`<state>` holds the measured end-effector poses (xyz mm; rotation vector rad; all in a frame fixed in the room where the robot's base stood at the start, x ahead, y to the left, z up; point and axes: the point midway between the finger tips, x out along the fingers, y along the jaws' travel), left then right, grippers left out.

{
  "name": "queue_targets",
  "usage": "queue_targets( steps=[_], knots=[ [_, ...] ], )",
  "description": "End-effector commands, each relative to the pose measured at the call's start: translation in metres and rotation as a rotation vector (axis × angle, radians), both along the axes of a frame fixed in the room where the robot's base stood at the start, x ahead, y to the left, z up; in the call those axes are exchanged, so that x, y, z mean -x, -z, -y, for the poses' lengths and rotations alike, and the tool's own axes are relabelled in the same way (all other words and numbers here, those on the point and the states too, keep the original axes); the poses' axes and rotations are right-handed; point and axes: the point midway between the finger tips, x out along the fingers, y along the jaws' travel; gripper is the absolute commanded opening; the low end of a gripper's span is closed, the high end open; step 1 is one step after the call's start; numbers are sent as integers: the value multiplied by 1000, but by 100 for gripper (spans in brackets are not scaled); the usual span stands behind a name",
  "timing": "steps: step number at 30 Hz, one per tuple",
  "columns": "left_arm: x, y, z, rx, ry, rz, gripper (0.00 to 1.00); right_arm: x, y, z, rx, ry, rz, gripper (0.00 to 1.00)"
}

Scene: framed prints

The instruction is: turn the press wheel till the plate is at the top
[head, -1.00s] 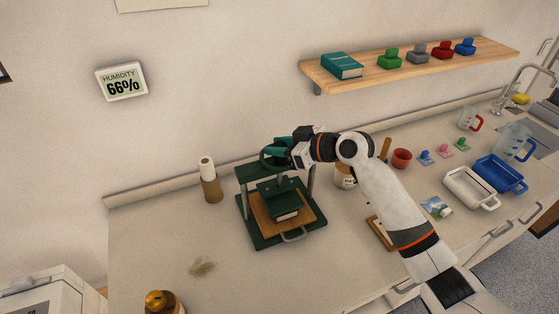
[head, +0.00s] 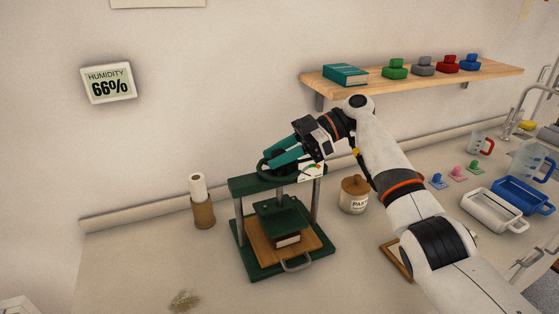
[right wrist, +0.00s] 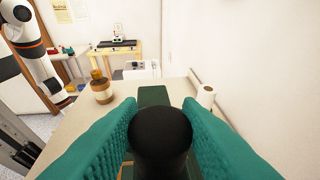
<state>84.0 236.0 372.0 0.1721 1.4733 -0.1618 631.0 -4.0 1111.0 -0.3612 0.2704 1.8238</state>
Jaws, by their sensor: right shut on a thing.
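I cannot tell if the plate touches the block. My right gripper (head: 274,164) is at the wheel, its teal fingers hiding part of the rim. In the right wrist view the fingers close on a black round knob (right wrist: 161,135), the wheel's handle. My left gripper is not in view.
A paper roll in a brown holder (head: 202,212) stands left of the press, a lidded jar (head: 354,196) right of it. A framed piece (head: 396,262) lies near my right arm. A shelf (head: 420,80) is on the wall above. The counter's left front is mostly clear.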

Motion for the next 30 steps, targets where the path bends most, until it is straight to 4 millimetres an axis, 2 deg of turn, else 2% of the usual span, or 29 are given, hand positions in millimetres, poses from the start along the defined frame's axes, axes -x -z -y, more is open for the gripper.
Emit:
queue_targets(
  steps=[12, 28, 29, 30],
  knots=[
    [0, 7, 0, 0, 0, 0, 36, 0, 1, 0, 3, -105, -2, 9],
    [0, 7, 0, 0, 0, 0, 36, 0, 2, 0, 5, -116, -2, 9],
    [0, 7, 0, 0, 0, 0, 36, 0, 2, 0, 6, -116, -2, 37],
    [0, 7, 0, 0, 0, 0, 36, 0, 2, 0, 5, -116, -2, 43]
  ],
)
